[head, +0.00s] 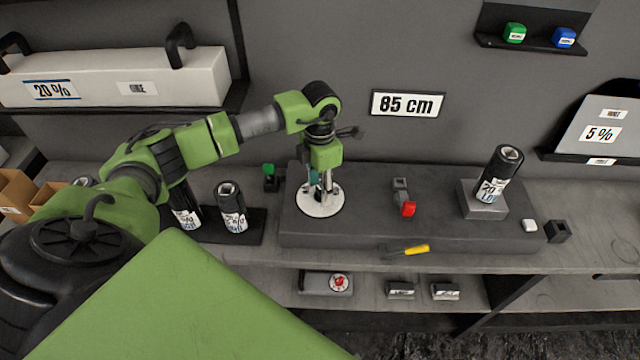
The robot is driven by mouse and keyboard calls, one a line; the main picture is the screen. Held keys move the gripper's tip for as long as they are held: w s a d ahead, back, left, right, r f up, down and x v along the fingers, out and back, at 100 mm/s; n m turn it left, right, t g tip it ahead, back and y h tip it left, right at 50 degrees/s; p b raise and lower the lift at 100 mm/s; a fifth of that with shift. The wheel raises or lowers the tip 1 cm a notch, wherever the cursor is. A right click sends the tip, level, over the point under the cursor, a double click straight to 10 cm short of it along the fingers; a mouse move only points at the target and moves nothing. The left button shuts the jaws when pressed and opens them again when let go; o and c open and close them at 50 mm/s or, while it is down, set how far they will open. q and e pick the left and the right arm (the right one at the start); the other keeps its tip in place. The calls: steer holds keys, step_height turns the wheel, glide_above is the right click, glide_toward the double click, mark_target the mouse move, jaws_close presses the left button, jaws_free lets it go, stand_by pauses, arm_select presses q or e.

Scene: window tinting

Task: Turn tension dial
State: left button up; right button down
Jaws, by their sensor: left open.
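A white round dial plate (318,207) with dark marks along its rim lies on the left part of the dark grey bench block (370,225). My left gripper (319,190) points straight down over the middle of this plate, open. Its fingers stand around the dial's centre and largely hide whatever knob is there. A bit of teal shows between the fingers. I cannot tell whether the fingers touch it. My right gripper is not in view.
A red-tipped lever (408,209) and a black roll (499,175) on a grey block are further right. Two dark rolls (232,208) and a green-topped piece (269,172) stand left. A yellow-handled tool (415,249) lies at the block's front. A box with a red dial (340,283) sits below.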

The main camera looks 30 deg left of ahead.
arm_select(q)
steer(key=c, duration=1.1)
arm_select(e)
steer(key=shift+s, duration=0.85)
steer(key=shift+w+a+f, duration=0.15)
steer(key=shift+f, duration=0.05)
arm_select(q)
steer(key=shift+n+b, duration=0.4)
steer(key=shift+n, duration=0.3)
steer(key=n+b, duration=0.1)
steer(key=n, duration=0.2)
steer(key=shift+n+b, duration=0.4)
steer(key=shift+n, duration=0.3)
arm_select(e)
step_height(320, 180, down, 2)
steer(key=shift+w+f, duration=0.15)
arm_select(q)
steer(key=shift+n, duration=0.3)
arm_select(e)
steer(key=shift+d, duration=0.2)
